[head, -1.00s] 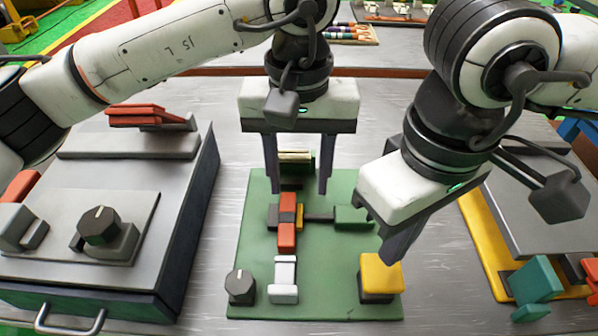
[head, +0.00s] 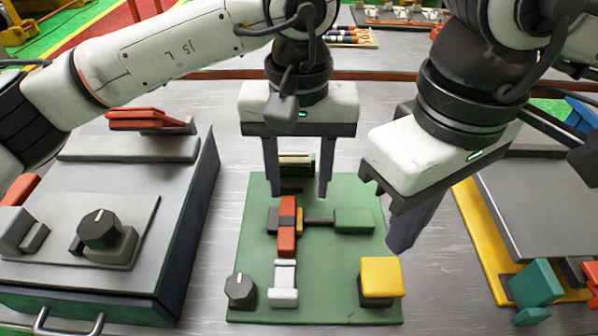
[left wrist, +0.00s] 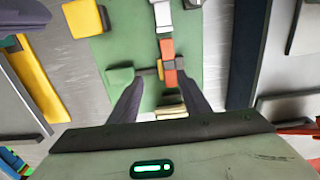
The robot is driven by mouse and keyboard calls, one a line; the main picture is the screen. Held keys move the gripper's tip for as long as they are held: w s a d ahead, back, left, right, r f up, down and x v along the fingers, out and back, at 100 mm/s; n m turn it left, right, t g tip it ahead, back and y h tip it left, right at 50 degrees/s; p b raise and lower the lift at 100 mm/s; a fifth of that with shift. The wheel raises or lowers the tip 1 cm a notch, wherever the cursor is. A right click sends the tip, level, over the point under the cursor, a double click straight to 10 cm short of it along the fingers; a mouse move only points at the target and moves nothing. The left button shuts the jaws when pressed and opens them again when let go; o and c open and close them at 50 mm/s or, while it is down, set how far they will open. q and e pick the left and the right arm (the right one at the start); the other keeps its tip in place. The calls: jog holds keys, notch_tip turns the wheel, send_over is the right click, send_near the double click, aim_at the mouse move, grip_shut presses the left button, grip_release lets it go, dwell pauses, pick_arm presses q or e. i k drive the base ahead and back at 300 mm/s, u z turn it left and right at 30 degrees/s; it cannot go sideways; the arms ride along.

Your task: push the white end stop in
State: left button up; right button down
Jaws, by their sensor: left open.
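The white end stop (head: 283,297) lies near the front of the green board (head: 325,275), at the near end of a pale slide that runs up to a red bar (head: 287,225). White parts of it show at the top of the left wrist view (left wrist: 163,14). My left gripper (head: 298,192) is open and empty, pointing down over the back of the board, behind the red bar. My right gripper (head: 402,248) hangs above the board's right edge, behind the yellow block (head: 381,277). Its fingers overlap in view, so its opening is unclear.
A black knob (head: 240,290) stands left of the end stop. A green block (head: 354,220) on a dark rod lies right of the red bar. A grey box with a dial (head: 99,228) stands at left. A yellow-edged fixture (head: 487,250) stands at right.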

aim_at(283, 294)
jog(key=k, duration=1)
